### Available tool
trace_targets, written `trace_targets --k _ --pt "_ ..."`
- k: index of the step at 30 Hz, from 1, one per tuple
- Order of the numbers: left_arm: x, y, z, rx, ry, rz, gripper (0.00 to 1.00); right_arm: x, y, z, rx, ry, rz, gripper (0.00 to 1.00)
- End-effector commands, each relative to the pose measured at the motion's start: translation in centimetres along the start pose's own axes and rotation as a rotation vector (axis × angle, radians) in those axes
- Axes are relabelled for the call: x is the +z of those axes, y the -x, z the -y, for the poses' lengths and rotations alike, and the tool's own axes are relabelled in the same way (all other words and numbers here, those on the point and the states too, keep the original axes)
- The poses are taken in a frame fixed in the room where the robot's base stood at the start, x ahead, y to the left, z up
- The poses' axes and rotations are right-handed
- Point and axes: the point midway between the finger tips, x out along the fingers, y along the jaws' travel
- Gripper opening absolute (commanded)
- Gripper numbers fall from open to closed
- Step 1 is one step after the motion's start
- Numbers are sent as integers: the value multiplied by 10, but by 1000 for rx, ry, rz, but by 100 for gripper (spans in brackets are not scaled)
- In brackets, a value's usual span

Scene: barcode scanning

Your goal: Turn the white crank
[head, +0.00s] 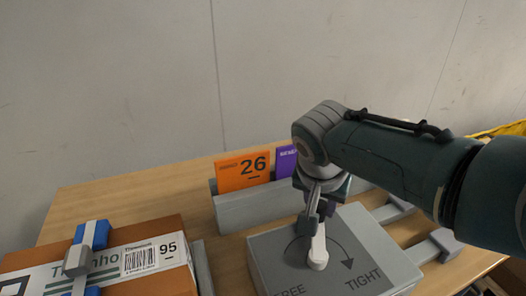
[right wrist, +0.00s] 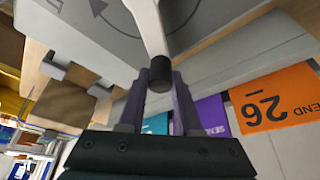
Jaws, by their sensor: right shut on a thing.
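The white crank (head: 318,250) stands on top of a grey box (head: 270,258) marked FREE and TIGHT, with a curved dark arrow. In the head view its white arm runs from the pivot away toward the back, up to my right gripper (head: 319,207). In the right wrist view the white crank arm (right wrist: 148,22) ends in a dark round handle (right wrist: 158,97). My right gripper (right wrist: 161,105) has its two fingers on either side of this handle, shut on it. The head view partly hides the handle behind the fingers. My left gripper is not in view.
An orange card (head: 241,170) reading 26 and a purple card (head: 286,160) stand in a grey holder (head: 240,210) behind the box. A brown carton (head: 165,229) with a barcode label lies at left, a blue and grey piece on it. Bare table (head: 120,200) shows behind.

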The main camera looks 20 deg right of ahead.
Motion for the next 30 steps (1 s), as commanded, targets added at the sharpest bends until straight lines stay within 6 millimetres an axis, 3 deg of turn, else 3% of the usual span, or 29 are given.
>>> trace_targets --k 13,14,21,30 --pt "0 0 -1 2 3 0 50 -1 0 -1 5 -9 -1 0" --pt "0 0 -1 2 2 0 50 -1 0 -1 4 -9 -1 35" --pt "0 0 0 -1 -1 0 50 -1 0 -1 4 -9 -1 62" --pt "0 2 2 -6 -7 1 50 -1 3 -1 3 -8 0 63"
